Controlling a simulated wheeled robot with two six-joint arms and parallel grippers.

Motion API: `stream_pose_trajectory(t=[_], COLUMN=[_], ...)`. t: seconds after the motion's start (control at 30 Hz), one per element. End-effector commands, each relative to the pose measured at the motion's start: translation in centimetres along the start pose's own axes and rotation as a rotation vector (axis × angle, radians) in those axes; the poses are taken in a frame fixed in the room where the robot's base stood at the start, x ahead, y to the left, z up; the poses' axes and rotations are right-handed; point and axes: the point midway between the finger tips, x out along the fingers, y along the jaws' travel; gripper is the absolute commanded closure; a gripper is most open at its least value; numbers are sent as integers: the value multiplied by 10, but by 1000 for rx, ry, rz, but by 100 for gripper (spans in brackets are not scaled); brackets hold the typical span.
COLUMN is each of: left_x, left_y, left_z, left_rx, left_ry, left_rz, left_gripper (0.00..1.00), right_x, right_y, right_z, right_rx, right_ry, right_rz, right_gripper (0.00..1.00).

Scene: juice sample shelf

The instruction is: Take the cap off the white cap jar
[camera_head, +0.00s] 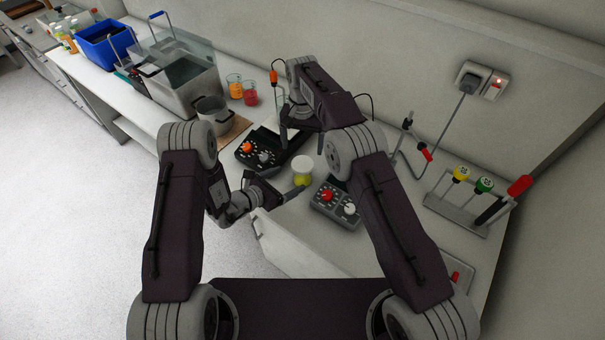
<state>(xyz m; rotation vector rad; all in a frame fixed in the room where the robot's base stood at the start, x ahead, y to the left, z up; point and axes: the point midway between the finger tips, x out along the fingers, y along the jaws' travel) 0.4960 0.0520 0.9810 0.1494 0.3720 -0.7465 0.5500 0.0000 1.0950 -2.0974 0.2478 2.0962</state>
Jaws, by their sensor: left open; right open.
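The jar with the white cap (302,163) stands on the bench in the middle of the head view. Its yellow lower part (302,180) shows below the cap, and the cap is on the jar. My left gripper (284,181) is open, low and just left of the jar, with one fingertip close to the jar's base. I cannot tell whether it touches. My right gripper (303,137) is open and empty above and behind the jar, partly hidden by its own arm.
A device with red and white knobs (337,203) sits right of the jar. Another with an orange knob (262,152) sits left. Beakers (250,97), a pot (211,112) and a blue crate (105,45) stand farther left. A rack with colored caps (465,205) stands right.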

Motion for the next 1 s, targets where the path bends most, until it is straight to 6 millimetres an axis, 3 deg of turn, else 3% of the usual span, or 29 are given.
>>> stream_pose_trajectory(t=[0.4, 0.57, 0.8, 0.87, 1.0], left_x=[74, 86, 87, 87, 87], left_y=[-1, -1, -1, -1, -1], left_z=[0, 0, 0, 0, 0], left_rx=[3, 1, 1, 1, 1], left_ry=[0, 0, 0, 0, 0], left_rz=[-4, -2, -2, -2, -2], left_gripper=[14, 14, 14, 28, 66], right_x=[0, 0, 0, 0, 0], right_y=[0, 0, 0, 0, 0], right_z=[0, 0, 0, 0, 0], right_rx=[0, 0, 0, 0, 0], right_ry=[1, 1, 1, 1, 1], right_rz=[-1, -1, -1, -1, -1], right_gripper=[13, 13, 13, 13, 13])
